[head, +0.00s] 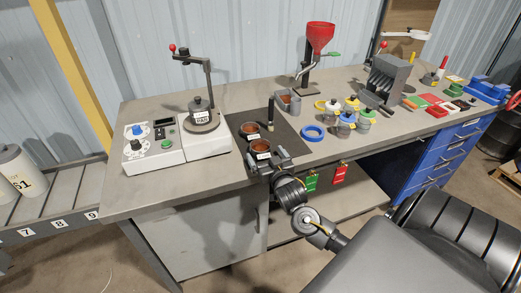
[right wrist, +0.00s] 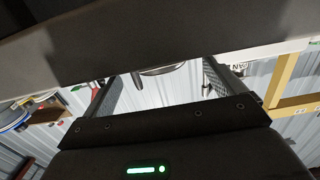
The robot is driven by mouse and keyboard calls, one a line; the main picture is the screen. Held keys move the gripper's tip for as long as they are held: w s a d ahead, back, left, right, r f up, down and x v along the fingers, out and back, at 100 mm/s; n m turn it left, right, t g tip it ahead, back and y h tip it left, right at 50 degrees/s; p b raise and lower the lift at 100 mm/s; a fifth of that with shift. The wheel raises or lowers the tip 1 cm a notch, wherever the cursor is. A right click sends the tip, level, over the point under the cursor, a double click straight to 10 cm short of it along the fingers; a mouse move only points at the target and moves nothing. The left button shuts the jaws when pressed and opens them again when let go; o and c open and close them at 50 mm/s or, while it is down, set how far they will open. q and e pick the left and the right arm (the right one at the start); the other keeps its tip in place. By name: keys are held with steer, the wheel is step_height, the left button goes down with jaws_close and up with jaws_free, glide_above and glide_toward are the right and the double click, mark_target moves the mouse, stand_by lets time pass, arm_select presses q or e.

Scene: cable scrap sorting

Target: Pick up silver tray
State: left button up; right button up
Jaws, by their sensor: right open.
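A small grey metallic tray (head: 288,103) with brownish contents sits on the workbench, behind the dark mat; it is the likeliest silver tray, though I cannot be certain. My right gripper (head: 268,162) is open at the bench's front edge, close to the nearer labelled bowl of copper-coloured bits (head: 262,148). The tray is farther back and to the right of it, apart from the gripper. In the right wrist view my open fingers (right wrist: 172,78) have nothing clearly between them; a dark rounded rim (right wrist: 158,71) shows beyond. My left gripper is not in view.
A white control box (head: 152,147) and a scale-like stand with a labelled weight (head: 201,112) are left. A blue ring (head: 312,133), several lidded pots and a grey slotted machine (head: 388,76) are right. A red funnel (head: 320,36) stands behind. The bench front edge is close to my gripper.

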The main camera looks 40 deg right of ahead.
mark_target(264, 152)
steer(key=shift+w+d+r, duration=0.1)
steer(key=shift+w+r, duration=0.05)
steer(key=shift+w, duration=0.1)
steer(key=p+x, duration=0.1)
steer(key=x, duration=0.3)
steer(key=shift+w+d, duration=0.1)
steer(key=shift+w, duration=0.25)
steer(key=c, duration=1.1)
